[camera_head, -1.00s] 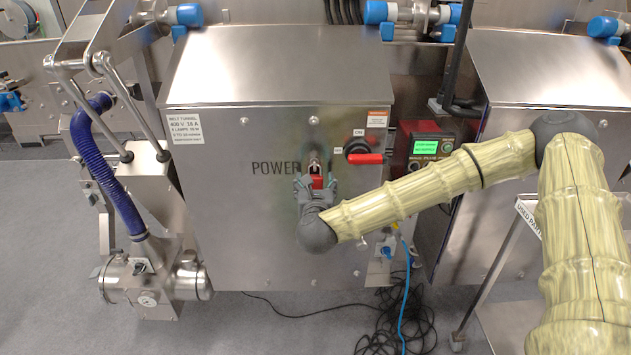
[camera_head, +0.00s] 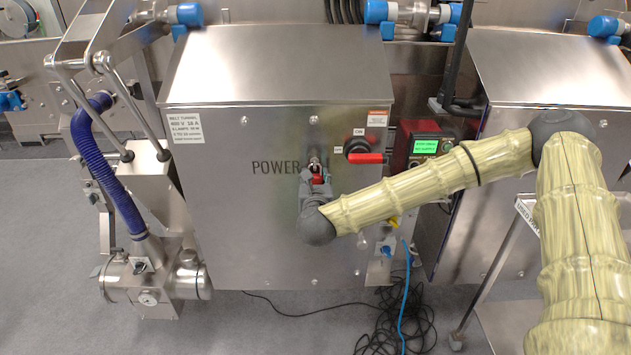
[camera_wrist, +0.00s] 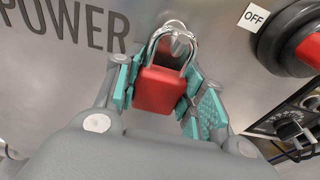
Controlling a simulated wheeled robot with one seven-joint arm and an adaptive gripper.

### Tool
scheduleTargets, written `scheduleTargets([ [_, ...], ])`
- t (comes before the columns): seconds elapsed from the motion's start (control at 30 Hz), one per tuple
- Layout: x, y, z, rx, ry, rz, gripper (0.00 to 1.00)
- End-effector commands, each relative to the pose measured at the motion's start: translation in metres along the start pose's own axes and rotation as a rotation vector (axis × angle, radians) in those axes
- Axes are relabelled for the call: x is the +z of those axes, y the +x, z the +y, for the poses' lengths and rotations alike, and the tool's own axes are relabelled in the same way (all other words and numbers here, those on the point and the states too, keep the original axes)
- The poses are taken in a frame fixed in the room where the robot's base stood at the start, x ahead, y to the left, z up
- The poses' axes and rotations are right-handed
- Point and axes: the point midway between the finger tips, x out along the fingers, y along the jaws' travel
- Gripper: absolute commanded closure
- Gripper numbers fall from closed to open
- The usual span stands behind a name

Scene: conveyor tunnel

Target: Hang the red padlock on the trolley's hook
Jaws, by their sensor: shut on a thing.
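The red padlock (camera_wrist: 160,88) has a silver shackle (camera_wrist: 172,26). It also shows in the head view (camera_head: 317,179) on the front of the steel cabinet. The shackle loops around a metal stud (camera_wrist: 181,43) on the panel, beside the word POWER. I cannot tell whether the shackle is locked. My gripper (camera_wrist: 160,95) has its teal-padded fingers on both sides of the padlock body and is shut on it. In the head view my gripper (camera_head: 316,186) reaches the panel from below. Part of a trolley (camera_head: 525,214) shows at the right, largely behind my arm; its hook is not visible.
A red rotary switch (camera_head: 365,158) sits right of the padlock, with an OFF label (camera_wrist: 254,16) near it. A control box (camera_head: 423,146) with a green screen is farther right. Black cables (camera_head: 400,320) and a blue hose lie on the floor below. The left floor is mostly clear.

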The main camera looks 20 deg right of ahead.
Motion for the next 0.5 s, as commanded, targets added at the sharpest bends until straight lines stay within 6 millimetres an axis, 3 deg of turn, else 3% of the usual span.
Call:
scheduleTargets([
  [0.03, 0.0004, 0.0004, -0.0005, -0.001, 0.0, -0.001, 1.0],
  [0.07, 0.0007, 0.0004, -0.0005, -0.001, 0.0, -0.001, 0.64],
  [0.27, 0.0008, 0.0005, -0.0007, -0.002, 0.001, -0.001, 1.0],
  [0.5, 0.0033, 0.0003, -0.0007, -0.002, 0.001, -0.002, 1.0],
])
